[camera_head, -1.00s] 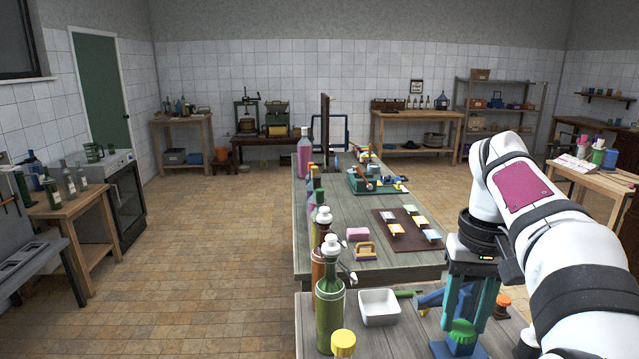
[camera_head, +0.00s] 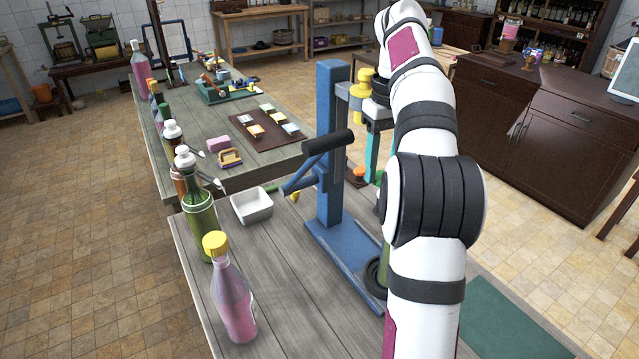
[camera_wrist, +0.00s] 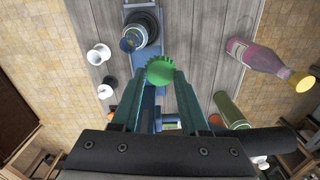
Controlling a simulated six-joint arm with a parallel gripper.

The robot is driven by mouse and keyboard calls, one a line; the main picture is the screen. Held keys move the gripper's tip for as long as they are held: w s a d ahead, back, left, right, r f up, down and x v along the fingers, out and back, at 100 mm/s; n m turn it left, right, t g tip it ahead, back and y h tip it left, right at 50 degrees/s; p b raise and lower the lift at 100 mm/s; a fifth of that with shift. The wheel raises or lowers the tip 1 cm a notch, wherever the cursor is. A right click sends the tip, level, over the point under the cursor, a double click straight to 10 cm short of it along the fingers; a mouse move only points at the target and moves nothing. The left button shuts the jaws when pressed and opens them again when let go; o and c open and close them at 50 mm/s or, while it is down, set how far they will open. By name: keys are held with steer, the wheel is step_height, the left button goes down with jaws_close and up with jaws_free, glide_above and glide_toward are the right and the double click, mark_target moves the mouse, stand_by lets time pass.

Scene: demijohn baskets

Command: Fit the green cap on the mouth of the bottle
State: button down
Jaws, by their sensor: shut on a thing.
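The green cap (camera_wrist: 161,70) is ribbed and sits between the fingertips of my gripper (camera_wrist: 160,85) in the wrist view. My gripper is shut on it. In the wrist view a bottle (camera_wrist: 134,39), seen from above, stands in a round black holder beyond the cap and slightly left, apart from it. In the head view a green bottle (camera_head: 384,268) stands on the blue press base, mostly hidden behind my arm. A teal finger of my gripper (camera_head: 373,152) shows above it in the head view; the cap is not clearly seen there.
The blue press (camera_head: 329,150) with its black-gripped lever (camera_head: 328,142) stands close left of my arm. A yellow-capped pink bottle (camera_head: 233,300), a white-topped green bottle (camera_head: 200,218) and a white dish (camera_head: 252,206) are on the bench's left.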

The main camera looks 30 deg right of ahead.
steer(key=s+d, duration=0.1)
steer(key=d, duration=0.4)
steer(key=shift+s+d+f, duration=0.25)
steer(key=shift+s+d, duration=0.05)
steer(key=shift+d, duration=0.1)
steer(key=shift+f, duration=2.95)
steer(key=shift+f, duration=1.1)
steer(key=shift+c, duration=1.7)
jaws_free()
